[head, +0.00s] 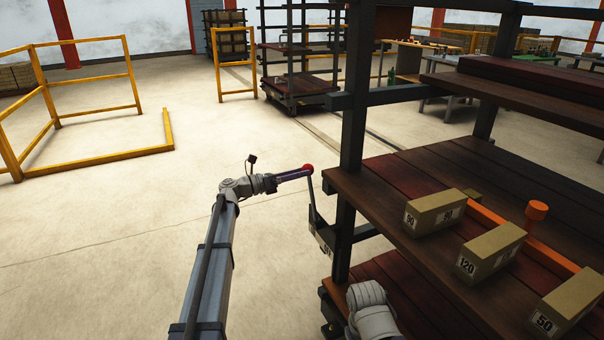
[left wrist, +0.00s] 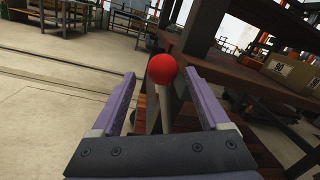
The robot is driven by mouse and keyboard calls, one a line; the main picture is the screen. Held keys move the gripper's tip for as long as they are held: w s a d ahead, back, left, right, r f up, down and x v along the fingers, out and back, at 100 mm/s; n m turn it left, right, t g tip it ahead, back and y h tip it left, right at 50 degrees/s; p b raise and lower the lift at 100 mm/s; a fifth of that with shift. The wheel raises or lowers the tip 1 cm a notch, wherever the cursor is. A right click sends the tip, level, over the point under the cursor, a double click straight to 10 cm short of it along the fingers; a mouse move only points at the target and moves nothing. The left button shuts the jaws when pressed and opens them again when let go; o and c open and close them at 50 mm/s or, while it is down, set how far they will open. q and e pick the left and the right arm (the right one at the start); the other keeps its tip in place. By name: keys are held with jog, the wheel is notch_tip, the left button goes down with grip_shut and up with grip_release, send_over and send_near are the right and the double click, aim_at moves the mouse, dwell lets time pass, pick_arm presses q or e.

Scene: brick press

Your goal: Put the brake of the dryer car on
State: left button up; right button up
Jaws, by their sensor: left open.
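The dryer car (head: 400,195) is a dark rack with wooden decks at the right of the head view. Its brake lever (head: 316,207) stands at the car's near left post and ends in a red ball knob (head: 308,169). My left gripper (head: 306,172) is open at the knob. In the left wrist view the red knob (left wrist: 162,68) lies between the two purple fingers (left wrist: 160,82), nearer the right one. Contact cannot be told. My right gripper is not in view; a pale part of my arm shows at the bottom.
Tan bricks marked 90, 120 and 50 (head: 490,250) and an orange bar (head: 537,212) are on the car's deck. Yellow railings (head: 85,95) stand at the left. Another rack car (head: 295,85) stands behind on floor rails. The floor left of my arm is clear.

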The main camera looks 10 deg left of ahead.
pick_arm(q)
jog(key=v, duration=0.6)
jog(key=shift+a, duration=0.1)
jog(key=s+d+f+m+g+y, duration=0.3)
jog(key=s+d+f+m+g, duration=0.1)
jog(key=s+d+f+m, duration=0.55)
jog(key=s+d+f+m+g+y, duration=0.3)
jog(key=s+d+f+m+g, duration=0.25)
jog(key=s+d, duration=0.55)
jog(key=s+a+f+m+y, duration=0.2)
jog(key=s+f+m+y, duration=0.3)
jog(key=s+m, duration=0.45)
jog(key=s+a+f+m+y, duration=0.1)
jog(key=s+f+m+y, duration=0.2)
jog(key=s+m+y, duration=0.6)
notch_tip(320, 180, up, 27)
jog(key=s+h+p, duration=0.1)
jog(key=h+p, duration=0.1)
jog(key=p, duration=2.5)
jog(key=shift+s+n+g+h, duration=0.2)
jog(key=shift+n+g+h, duration=0.15)
jog(key=shift+n+h, duration=0.1)
